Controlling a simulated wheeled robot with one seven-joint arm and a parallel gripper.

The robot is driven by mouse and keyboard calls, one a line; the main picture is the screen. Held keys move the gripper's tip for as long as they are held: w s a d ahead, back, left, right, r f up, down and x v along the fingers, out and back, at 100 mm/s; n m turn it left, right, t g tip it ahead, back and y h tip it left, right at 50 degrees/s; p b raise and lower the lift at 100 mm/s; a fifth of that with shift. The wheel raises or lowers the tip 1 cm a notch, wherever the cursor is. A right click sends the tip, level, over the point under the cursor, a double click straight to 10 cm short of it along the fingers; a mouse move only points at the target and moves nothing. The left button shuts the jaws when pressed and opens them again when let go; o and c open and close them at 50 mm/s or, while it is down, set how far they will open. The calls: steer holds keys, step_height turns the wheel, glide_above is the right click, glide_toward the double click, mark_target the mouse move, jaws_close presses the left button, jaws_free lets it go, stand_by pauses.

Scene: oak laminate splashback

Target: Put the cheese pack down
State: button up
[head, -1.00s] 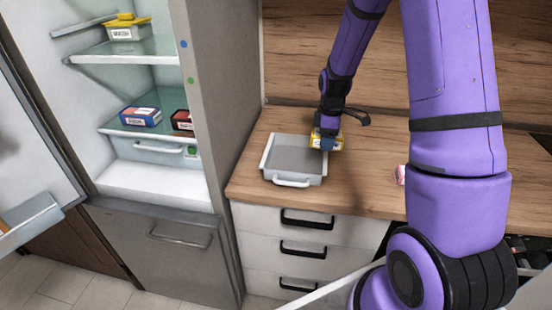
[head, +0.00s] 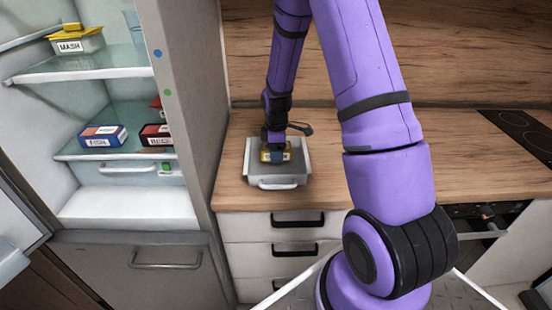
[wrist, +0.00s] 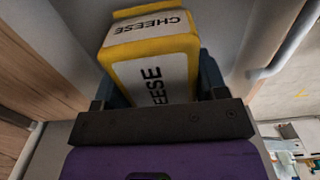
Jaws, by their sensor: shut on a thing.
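The cheese pack (head: 265,156) is a yellow block with white labels. In the wrist view the pack (wrist: 155,57) reads "CHEESE" and sits between my two fingers. My gripper (head: 277,156) is shut on it and points down into the grey tray (head: 300,163), which stands on the wooden counter. The pack is over or inside the tray's area, towards its back. I cannot tell whether its underside touches the tray floor. My gripper hides part of the pack in the head view.
The open fridge on the left holds a blue FISH pack (head: 102,136), a dark pack (head: 156,135) and a yellow-lidded MASH box (head: 76,40). A hob (head: 525,130) is at the far right. Drawers with black handles (head: 297,219) are under the counter. Bare counter (head: 222,170) shows beside the tray.

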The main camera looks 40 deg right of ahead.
steer(key=shift+f, duration=1.6)
steer(key=o, duration=1.1)
steer(key=shift+f, duration=0.1)
steer(key=shift+c, duration=0.2)
